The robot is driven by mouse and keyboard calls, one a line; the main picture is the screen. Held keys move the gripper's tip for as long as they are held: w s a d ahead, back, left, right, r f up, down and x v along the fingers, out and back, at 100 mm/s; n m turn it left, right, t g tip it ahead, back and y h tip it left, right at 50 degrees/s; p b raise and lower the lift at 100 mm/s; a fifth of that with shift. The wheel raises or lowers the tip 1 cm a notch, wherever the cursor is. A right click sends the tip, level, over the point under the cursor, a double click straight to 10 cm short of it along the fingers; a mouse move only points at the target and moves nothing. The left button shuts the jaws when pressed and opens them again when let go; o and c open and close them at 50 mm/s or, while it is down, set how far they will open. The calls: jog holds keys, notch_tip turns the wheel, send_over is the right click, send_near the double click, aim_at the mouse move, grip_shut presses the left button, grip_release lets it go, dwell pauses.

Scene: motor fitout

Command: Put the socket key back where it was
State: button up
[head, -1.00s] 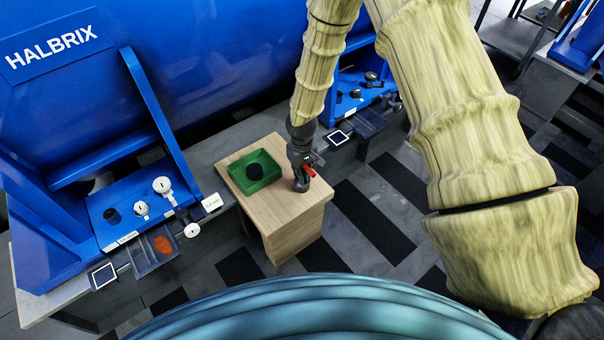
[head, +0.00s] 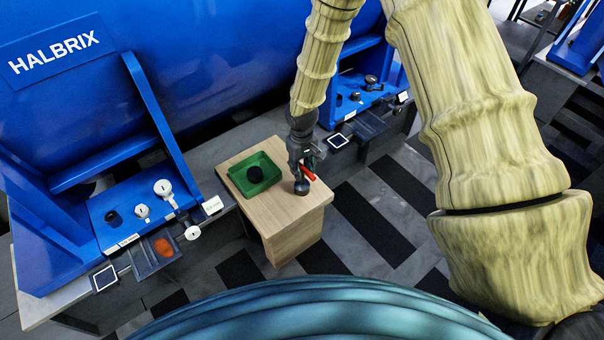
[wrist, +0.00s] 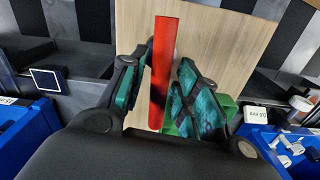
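The socket key has a red bar handle (head: 309,173) and a dark round lower part (head: 301,188). It stands on the wooden top of a small cabinet (head: 301,209), near the right edge. My gripper (head: 305,168) is just above and behind it, with its fingers around the handle. In the wrist view the red handle (wrist: 162,70) runs between my two fingers, with a narrow gap on the left; contact on the right is hard to judge. The fingers look apart, so my gripper looks open. The key's lower part is hidden in the wrist view.
A blue motor (head: 215,60) on blue feet stands behind. Its left foot carries several white-topped fittings (head: 163,188). The striped floor right of the cabinet is clear.

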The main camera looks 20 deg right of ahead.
notch_tip(320, 180, up, 7)
jog(key=shift+r+p, duration=0.2)
jog(key=shift+p, duration=0.3)
